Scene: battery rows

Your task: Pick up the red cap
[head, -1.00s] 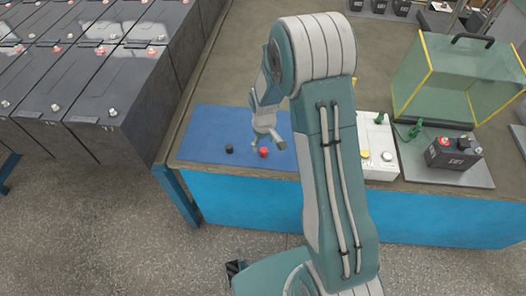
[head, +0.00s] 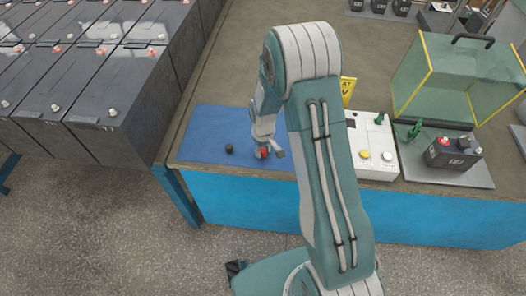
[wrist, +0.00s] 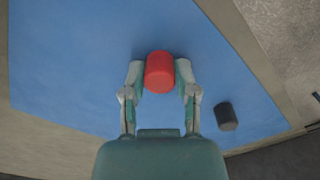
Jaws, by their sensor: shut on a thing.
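The red cap (wrist: 159,72) is between the two fingertips of my gripper (wrist: 158,78) in the wrist view, with a finger against each side. In the head view the red cap (head: 262,153) is partly covered by my gripper (head: 268,152), over the front part of the blue mat (head: 205,130). My gripper is shut on the red cap. I cannot tell whether the cap still touches the mat.
A black cap (head: 229,148) stands on the mat just left of my gripper; it also shows in the wrist view (wrist: 226,116). A white box with buttons (head: 376,140), a small battery (head: 455,152) and a yellow-edged clear case (head: 460,80) stand to the right. Large black batteries (head: 100,85) fill the left.

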